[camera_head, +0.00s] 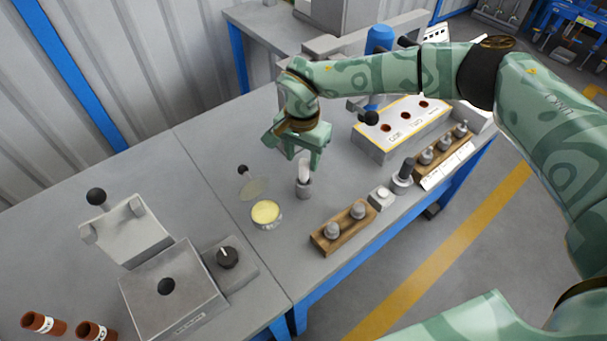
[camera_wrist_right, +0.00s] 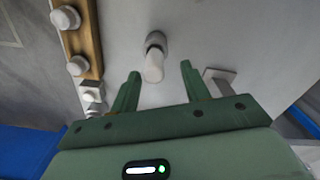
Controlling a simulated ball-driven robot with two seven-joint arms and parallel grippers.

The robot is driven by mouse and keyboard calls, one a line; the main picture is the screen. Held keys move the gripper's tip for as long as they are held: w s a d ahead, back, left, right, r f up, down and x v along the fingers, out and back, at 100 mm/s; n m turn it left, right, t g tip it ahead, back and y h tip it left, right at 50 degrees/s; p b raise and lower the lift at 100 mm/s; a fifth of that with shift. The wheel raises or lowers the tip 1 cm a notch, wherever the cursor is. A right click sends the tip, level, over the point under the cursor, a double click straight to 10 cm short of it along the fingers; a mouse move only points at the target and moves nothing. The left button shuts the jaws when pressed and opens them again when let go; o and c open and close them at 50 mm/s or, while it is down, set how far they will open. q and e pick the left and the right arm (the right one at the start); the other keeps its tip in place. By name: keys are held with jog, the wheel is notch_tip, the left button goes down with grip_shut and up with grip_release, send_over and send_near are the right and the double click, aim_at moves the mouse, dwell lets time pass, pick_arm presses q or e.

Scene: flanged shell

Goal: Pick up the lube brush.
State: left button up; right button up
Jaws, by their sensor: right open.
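What looks like the lube brush (camera_head: 304,169), a pale white rod, stands upright in a small grey cup (camera_head: 304,188) on the grey bench. My right gripper (camera_head: 301,158) is directly over it, pointing down. In the right wrist view the brush's pale end (camera_wrist_right: 153,70) lies between the two open fingers (camera_wrist_right: 161,75), with space on both sides. The grey cup also shows there (camera_wrist_right: 156,40). The brush's lower end is hidden in the cup. My left gripper is not in view.
An open tin with yellow contents (camera_head: 266,213) stands left of the cup. A wooden block with grey knobs (camera_head: 343,228) lies at the front edge. A sloped panel with red holes (camera_head: 401,128) is at the right.

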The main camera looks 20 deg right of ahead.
aim_at(304, 172)
jog(key=f, duration=0.3)
jog(key=s+f+b, duration=0.1)
jog(key=f, duration=0.1)
jog(key=shift+f, duration=0.1)
jog(key=shift+c, duration=0.6)
grip_shut()
